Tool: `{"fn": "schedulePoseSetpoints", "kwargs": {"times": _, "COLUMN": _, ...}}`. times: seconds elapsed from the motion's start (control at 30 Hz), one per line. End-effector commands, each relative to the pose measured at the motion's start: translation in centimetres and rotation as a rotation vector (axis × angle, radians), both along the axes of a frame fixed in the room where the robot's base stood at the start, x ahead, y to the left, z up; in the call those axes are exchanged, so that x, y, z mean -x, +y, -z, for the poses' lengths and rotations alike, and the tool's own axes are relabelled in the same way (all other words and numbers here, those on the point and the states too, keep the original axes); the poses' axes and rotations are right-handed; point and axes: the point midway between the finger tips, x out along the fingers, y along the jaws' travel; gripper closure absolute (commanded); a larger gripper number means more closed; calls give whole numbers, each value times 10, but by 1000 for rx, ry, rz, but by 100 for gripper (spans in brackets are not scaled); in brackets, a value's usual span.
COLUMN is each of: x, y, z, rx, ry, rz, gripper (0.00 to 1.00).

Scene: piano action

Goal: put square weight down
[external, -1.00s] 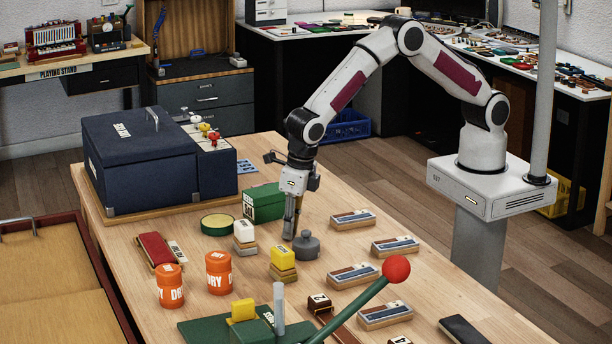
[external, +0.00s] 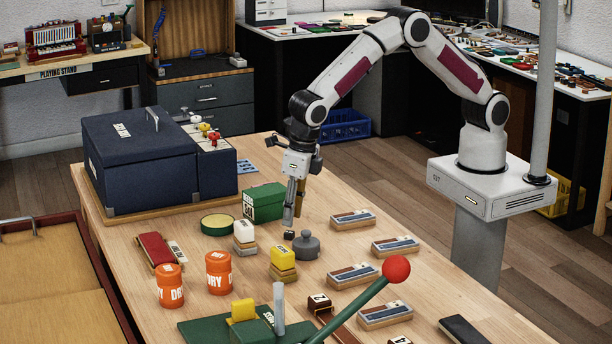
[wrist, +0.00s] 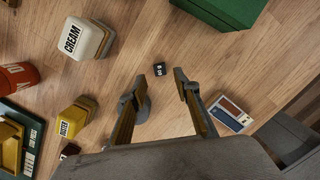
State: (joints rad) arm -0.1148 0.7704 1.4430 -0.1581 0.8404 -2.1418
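In the wrist view the left finger partly hides the round weight (wrist: 144,92).
A green box (external: 264,202) stands behind the gripper. The cream-labelled block (external: 244,234) and yellow duster block (external: 283,260) are to the left and front. Several labelled wooden blocks (external: 352,220) line the right. Orange tins (external: 219,272) stand further left.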

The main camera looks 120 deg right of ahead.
Motion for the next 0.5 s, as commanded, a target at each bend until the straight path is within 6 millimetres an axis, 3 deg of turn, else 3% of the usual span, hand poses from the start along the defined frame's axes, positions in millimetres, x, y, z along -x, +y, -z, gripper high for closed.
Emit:
{"fn": "schedulePoseSetpoints", "kwargs": {"times": 0.2, "x": 2, "y": 3, "z": -25, "rx": -1, "ry": -2, "rz": 0, "gripper": 69}}
{"fn": "schedulePoseSetpoints", "kwargs": {"times": 0.5, "x": 4, "y": 4, "z": -33, "rx": -1, "ry": 1, "rz": 0, "gripper": 69}}
